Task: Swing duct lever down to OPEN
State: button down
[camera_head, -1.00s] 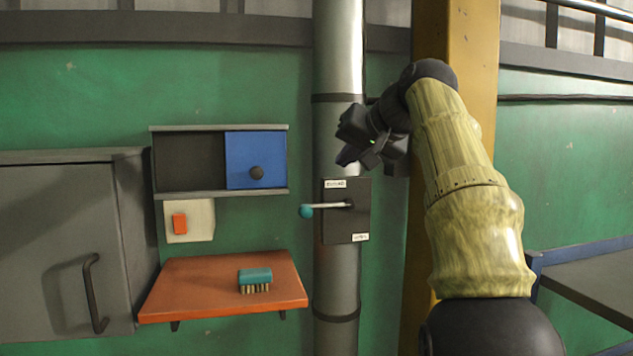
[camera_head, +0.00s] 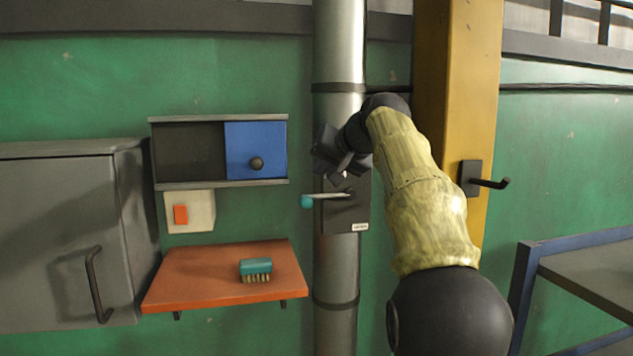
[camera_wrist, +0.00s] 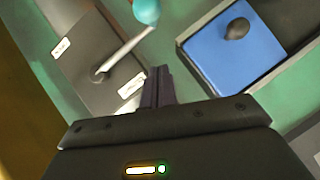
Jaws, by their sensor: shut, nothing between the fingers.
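The duct lever (camera_head: 330,196) is a thin metal rod with a teal ball at its left end. It points left, about level, from a dark plate (camera_head: 345,220) on the grey vertical duct (camera_head: 336,262). A white label shows at the plate's lower right; its upper part is hidden behind my gripper. My gripper (camera_head: 338,172) is just above the lever in the head view, shut and empty. In the wrist view, the shut fingers (camera_wrist: 158,72) are near the rod (camera_wrist: 128,54) and its teal ball (camera_wrist: 146,10). I cannot tell whether they touch.
Left of the duct are a blue sliding panel with a black knob (camera_head: 256,163), an orange switch (camera_head: 181,214) and an orange shelf (camera_head: 205,285) holding a teal brush (camera_head: 256,268). A grey cabinet (camera_head: 60,240) stands far left. A yellow column (camera_head: 455,60) with a black hook (camera_head: 490,183) stands right.

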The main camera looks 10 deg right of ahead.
jog(key=shift+s+a+f+b, duration=0.15)
jog(key=shift+a+f, duration=0.15)
jog(key=shift+f, duration=0.3)
jog(key=shift+s+a+f+b, duration=0.15)
jog(key=shift+a+f, duration=0.2)
jog(key=shift+f, duration=0.3)
jog(key=shift+s+a+f, duration=0.15)
jog(key=shift+a+f, duration=0.15)
jog(key=shift+f, duration=0.3)
jog(key=shift+s+a+f+b, duration=0.1)
jog(key=shift+a+f+b, duration=0.1)
jog(key=shift+b, duration=0.2)
